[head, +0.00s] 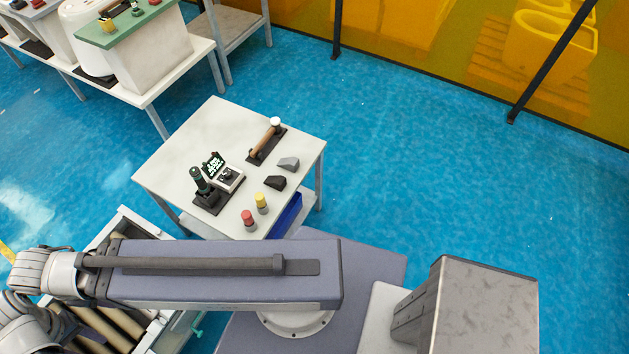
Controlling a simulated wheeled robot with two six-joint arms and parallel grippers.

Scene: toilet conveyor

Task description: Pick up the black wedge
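The black wedge (275,183) lies on the right part of the small white table (222,122), near its right edge. A similar grey wedge (289,164) lies just behind it, a little to the right. Nothing covers the black wedge. My arm links cross the bottom of the head view, in front of the table. Neither of my grippers can be seen, so their distance from the wedge cannot be told.
On the table, a hammer (266,140) on a dark holder lies behind the wedges, a handheld device (228,177) and a dark green-topped tool (201,183) stand left, and yellow (261,203) and red (248,220) capped cylinders stand in front. A blue bin (286,217) sits below. Blue floor right is clear.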

